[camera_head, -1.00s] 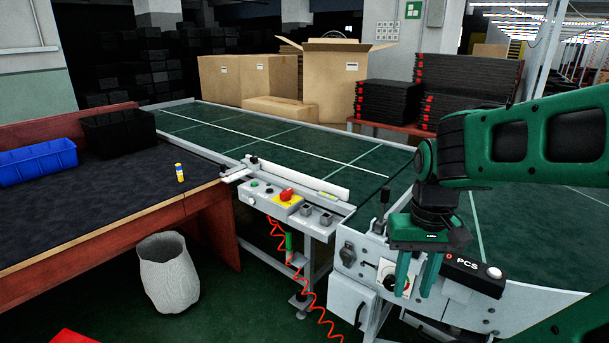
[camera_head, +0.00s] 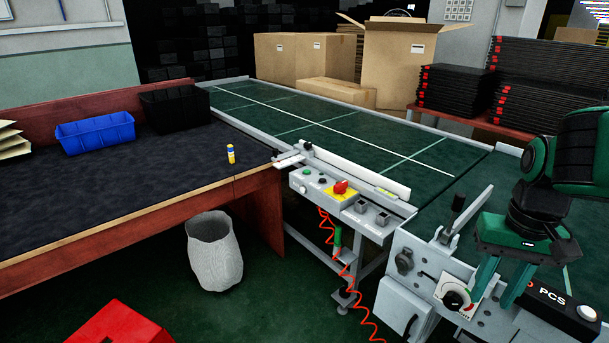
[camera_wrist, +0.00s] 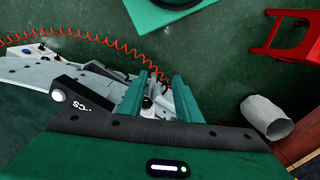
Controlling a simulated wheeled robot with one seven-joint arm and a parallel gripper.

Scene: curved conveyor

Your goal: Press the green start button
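The green start button (camera_head: 307,172) is a small round button at the left end of a grey control box (camera_head: 318,192) on the conveyor's near side. A red knob on a yellow plate (camera_head: 340,188) sits on the same box. My gripper (camera_head: 494,295) is to the right of the box, well apart from it, over the white machine panel with a black dial (camera_head: 455,299). Its two green fingers point down, spread with nothing between them. The fingers also show in the wrist view (camera_wrist: 158,98). I cannot make out the green button in the wrist view.
A lever (camera_head: 458,205) stands up between my gripper and the control box. A PCS counter box (camera_head: 552,300) is close to the right of the fingers. A red coiled cable (camera_head: 350,268) hangs below the control box. A workbench (camera_head: 130,215) and a bin (camera_head: 214,252) are left.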

